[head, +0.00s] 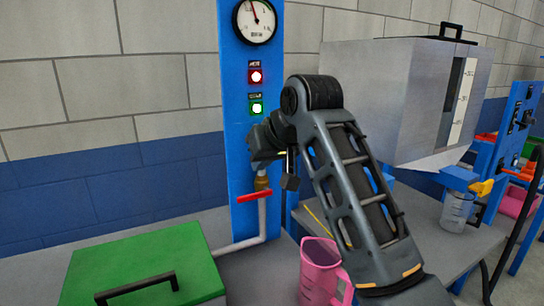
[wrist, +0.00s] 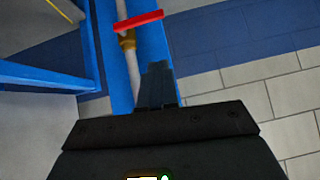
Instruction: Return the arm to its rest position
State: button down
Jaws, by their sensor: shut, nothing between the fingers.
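My arm (head: 355,185) rises from the lower right of the head view and bends at an elbow near the middle. Its wrist end points left, in front of the blue panel (head: 237,110). My gripper shows in the wrist view (wrist: 157,72) with its dark fingers together and nothing between them. It is close to the blue panel and a little apart from the red valve handle (wrist: 138,20). In the head view the red handle (head: 254,196) lies just below my wrist, on a pale pipe with a brass fitting. The fingertips are hard to make out in the head view.
A round gauge (head: 254,21), a red lamp (head: 256,76) and a green lamp (head: 256,107) are on the panel. A green lidded box (head: 145,262), a pink jug (head: 320,268) and a clear jug (head: 456,212) stand around. A large grey tank (head: 395,100) is behind my arm.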

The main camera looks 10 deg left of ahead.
jog(key=s+d+f+m+t, duration=0.1)
jog(key=s+d+f, duration=0.25)
jog(key=f, duration=0.45)
jog(key=s+d+f+m+t, duration=0.1)
jog(key=s+d+f, duration=0.3)
jog(key=f, duration=0.5)
jog(key=s+d+f+m+t, duration=0.1)
jog(key=s+d+f+m, duration=0.15)
jog(key=s+f, duration=0.45)
jog(key=s+d+f+t, duration=0.1)
jog(key=s+d+f, duration=0.4)
jog(key=s+f, duration=0.15)
jog(key=s+d+m+t+h, duration=0.15)
jog(key=s+d, duration=0.35)
jog(key=s, duration=0.5)
jog(key=s+d+m+t+h, duration=0.1)
jog(key=s+d+h, duration=0.3)
jog(key=s, duration=0.6)
jog(key=s+d+r, duration=0.3)
jog(key=s+r, duration=0.3)
jog(key=s, duration=0.1)
jog(key=s+d+r+t, duration=0.1)
jog(key=s+d+r, duration=0.2)
jog(key=s+r, duration=0.3)
jog(key=shift+s+d+n, duration=0.3)
jog(key=shift+s, duration=0.7)
